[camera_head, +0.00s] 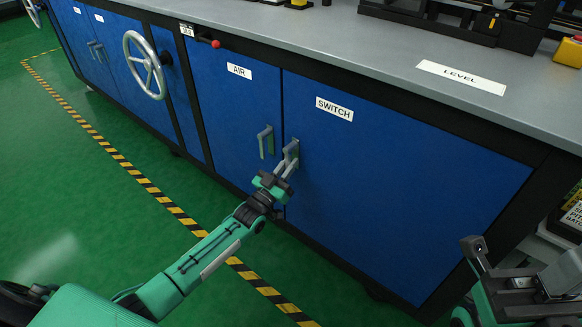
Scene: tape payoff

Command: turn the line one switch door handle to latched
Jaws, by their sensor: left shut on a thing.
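The blue SWITCH door (390,180) is shut, flush with the front of the bench. Its grey handle (292,149) sits at the door's left edge, close to the AIR door. My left gripper (284,169) is shut on the lower part of this handle, hiding its lower end. The handle looks roughly upright with a slight tilt; I cannot tell whether it is latched. My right gripper (482,258) is at the lower right, away from the doors, and its jaws cannot be made out clearly.
The AIR door (235,110) with its own grey handle (265,142) is just left. A handwheel (145,65) and a red-knobbed lever (214,43) are farther left. The grey bench top (390,50) overhangs the doors. Green floor with a striped line (150,187) is clear.

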